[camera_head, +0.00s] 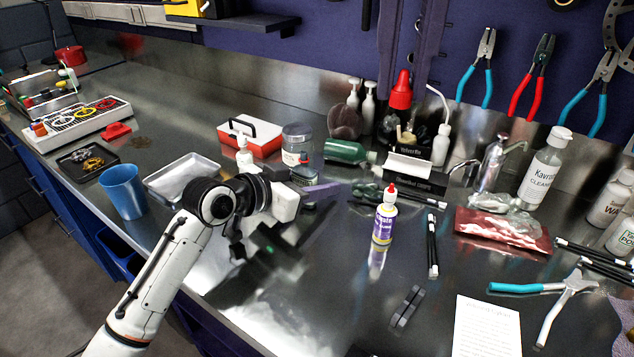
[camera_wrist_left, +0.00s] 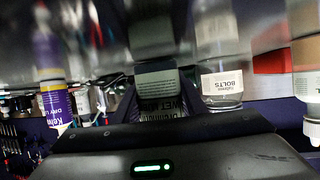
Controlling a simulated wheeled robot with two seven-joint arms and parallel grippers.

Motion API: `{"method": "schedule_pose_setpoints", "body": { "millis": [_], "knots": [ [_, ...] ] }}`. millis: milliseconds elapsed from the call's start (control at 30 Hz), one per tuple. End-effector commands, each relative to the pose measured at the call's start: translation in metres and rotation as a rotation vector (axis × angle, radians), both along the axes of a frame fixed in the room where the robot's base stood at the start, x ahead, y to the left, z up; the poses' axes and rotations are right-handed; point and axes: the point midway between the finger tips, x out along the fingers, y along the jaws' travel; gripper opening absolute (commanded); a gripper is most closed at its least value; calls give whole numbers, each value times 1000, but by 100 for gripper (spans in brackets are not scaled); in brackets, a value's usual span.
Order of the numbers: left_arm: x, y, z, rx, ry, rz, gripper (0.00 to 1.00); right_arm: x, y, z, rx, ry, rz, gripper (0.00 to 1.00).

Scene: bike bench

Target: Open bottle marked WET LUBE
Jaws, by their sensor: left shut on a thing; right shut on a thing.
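My left gripper (camera_head: 322,190) reaches over the bench from the left, its body low beside the bolts jar. In the left wrist view, a dark object with a pale label (camera_wrist_left: 158,78) sits centrally between the fingers; part of its lettering appears to read WET. I take it as the WET LUBE bottle, shut in my left jaws; its cap is not clear. My right gripper is not seen.
The bolts jar (camera_head: 297,142), a small white bottle (camera_head: 244,156) and a fallen green bottle (camera_head: 346,151) lie behind my gripper. A blue cup (camera_head: 123,190) and metal tray (camera_head: 180,172) are left. Black rods (camera_head: 432,246) lie right. Bare bench shows in front.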

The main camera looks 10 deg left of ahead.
Motion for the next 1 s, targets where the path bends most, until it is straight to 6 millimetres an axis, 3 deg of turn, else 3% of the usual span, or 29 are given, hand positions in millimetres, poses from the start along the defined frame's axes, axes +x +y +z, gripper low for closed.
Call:
{"method": "schedule_pose_setpoints", "body": {
  "millis": [100,133,233,633,1000],
  "knots": [
    [0,0,-3,0,0,0,0,0,0,-1,0,0,0,0],
    [0,0,-3,1,1,0,41,0,0,-1,0,0,0,0],
    [0,0,-3,1,1,0,56,0,0,-1,0,0,0,0],
    [-4,3,2,1,-1,1,56,0,0,0,0,0,0,0],
    [-61,40,30,4,-1,1,56,0,0,-1,0,0,0,0]
  ]
}}
